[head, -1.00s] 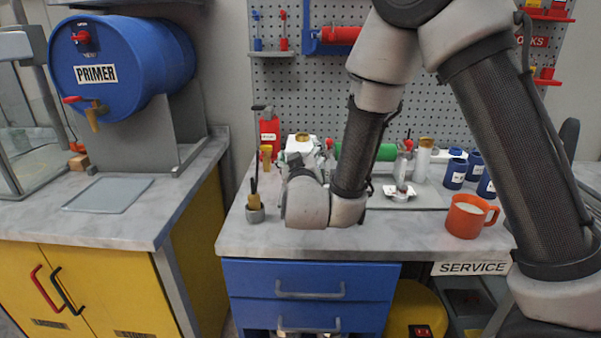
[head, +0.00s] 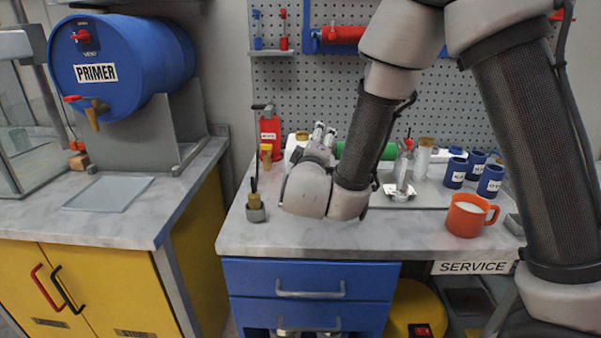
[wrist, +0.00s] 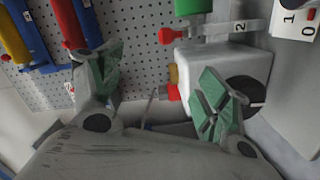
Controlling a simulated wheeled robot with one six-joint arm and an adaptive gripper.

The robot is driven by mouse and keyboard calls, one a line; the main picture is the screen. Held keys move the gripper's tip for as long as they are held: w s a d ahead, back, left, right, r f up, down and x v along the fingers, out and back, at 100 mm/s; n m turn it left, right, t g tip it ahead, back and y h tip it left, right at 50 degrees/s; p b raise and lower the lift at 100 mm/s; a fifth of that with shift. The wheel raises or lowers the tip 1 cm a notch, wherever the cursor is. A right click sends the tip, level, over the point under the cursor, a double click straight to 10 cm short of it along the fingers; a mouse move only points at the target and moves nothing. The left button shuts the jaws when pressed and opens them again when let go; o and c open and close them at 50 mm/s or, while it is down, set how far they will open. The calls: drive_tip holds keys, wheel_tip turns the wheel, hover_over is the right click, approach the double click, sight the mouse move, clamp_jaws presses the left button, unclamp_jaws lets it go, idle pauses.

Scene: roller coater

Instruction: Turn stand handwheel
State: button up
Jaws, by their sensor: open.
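My gripper (head: 324,136) is open and empty over the back of the grey bench, its fingers pointing towards the pegboard. In the wrist view its two green-padded fingers (wrist: 160,92) stand wide apart. A white block (wrist: 225,68) with a dark round part (wrist: 245,92) is behind the right finger, which partly covers it. A red knob (wrist: 172,36) and a green roller (wrist: 193,6) are close by. The green roller also shows in the head view (head: 352,150), partly hidden by my arm. I cannot tell which part is the stand handwheel.
An orange cup (head: 466,216) and several blue jars (head: 490,181) stand on the right of the bench. A small brass-coloured pot with a brush (head: 255,208) stands at the left edge. A red bottle (head: 270,132) is behind it. The bench front is clear.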

drive_tip(key=s+a+f+n, duration=0.1)
drive_tip(key=s+f+n, duration=0.1)
drive_tip(key=n, duration=0.5)
drive_tip(key=s+a+f+n, duration=0.1)
drive_tip(key=s+f+n, duration=0.1)
drive_tip(key=f+n, duration=0.2)
drive_tip(key=s+a+f+n+y, duration=0.1)
drive_tip(key=s+a+f+n, duration=0.1)
drive_tip(key=n, duration=0.8)
drive_tip(key=shift+s+f+t, duration=0.3)
drive_tip(key=shift+s+f, duration=0.1)
drive_tip(key=shift+s, duration=0.15)
drive_tip(key=shift+s+a+f+n+y, duration=0.15)
drive_tip(key=shift+n+y, duration=0.15)
drive_tip(key=shift+n, duration=0.7)
drive_tip(key=w, duration=0.7)
drive_tip(key=shift+w, duration=0.35)
drive_tip(key=shift+c, duration=0.2)
